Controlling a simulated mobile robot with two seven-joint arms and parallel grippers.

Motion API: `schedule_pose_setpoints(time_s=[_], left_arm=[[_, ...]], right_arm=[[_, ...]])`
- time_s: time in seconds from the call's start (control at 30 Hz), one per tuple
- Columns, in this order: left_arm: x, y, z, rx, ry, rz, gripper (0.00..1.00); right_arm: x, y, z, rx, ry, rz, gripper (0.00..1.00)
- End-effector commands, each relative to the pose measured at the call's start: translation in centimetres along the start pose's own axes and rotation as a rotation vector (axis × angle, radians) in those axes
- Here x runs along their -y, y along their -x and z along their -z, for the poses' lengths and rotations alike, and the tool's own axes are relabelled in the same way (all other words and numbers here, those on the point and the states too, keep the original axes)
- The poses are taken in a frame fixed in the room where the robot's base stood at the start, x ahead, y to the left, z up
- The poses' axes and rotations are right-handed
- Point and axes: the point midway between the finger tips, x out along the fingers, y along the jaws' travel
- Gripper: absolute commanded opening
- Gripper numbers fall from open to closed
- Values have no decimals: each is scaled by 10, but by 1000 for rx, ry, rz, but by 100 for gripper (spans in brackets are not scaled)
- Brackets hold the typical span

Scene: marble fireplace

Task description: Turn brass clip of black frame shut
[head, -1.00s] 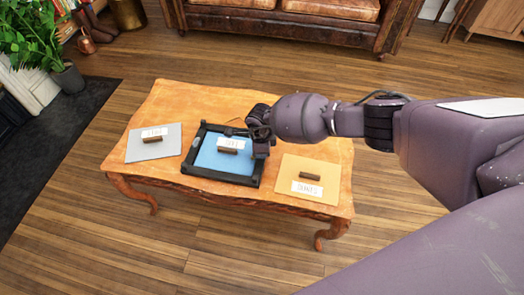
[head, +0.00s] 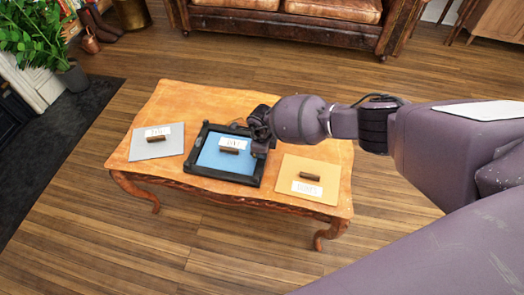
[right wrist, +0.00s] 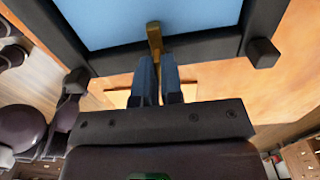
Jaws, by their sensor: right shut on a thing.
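The black frame (head: 220,176) lies flat on the wooden table, around a blue panel (head: 212,158) with a white label and a dark handle. My right gripper (head: 260,148) is at the frame's right side, with its arm coming in from the right. In the right wrist view the black frame (right wrist: 205,46) borders the blue panel. The brass clip (right wrist: 154,36) reaches from over the frame's edge to between my right fingertips (right wrist: 157,60), which are shut on it. In the head view the clip is hidden behind the gripper. My left gripper is not in view.
The wooden table (head: 165,108) also bears a grey panel (head: 150,150) at left and an orange-yellow panel (head: 305,168) at right, each with a dark handle and white label. A leather sofa (head: 290,30) and a potted plant (head: 40,40) stand behind. The table's back is mostly clear.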

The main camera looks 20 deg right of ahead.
Motion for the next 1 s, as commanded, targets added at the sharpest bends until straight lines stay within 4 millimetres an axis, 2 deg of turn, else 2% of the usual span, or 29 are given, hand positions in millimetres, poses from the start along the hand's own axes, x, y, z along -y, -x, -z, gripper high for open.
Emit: schedule_pose_setpoints(time_s=[0.03, 0.07, 0.2, 0.57, 0.67, 0.8, 1.0], left_arm=[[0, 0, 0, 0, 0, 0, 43], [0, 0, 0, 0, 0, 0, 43], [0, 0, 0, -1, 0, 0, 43], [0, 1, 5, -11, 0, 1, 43], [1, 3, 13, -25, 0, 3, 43], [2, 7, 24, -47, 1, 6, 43], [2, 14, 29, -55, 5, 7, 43]], right_arm=[[0, 0, -1, 3, 0, 0, 0], [0, 0, -1, 3, 0, 0, 12], [0, 0, -1, 2, 1, 0, 33], [1, 6, -1, 2, 1, 2, 33], [2, 19, -2, 4, 2, 6, 33], [3, 46, -3, 8, 2, 10, 33], [3, 82, -2, 7, 1, 9, 33]])
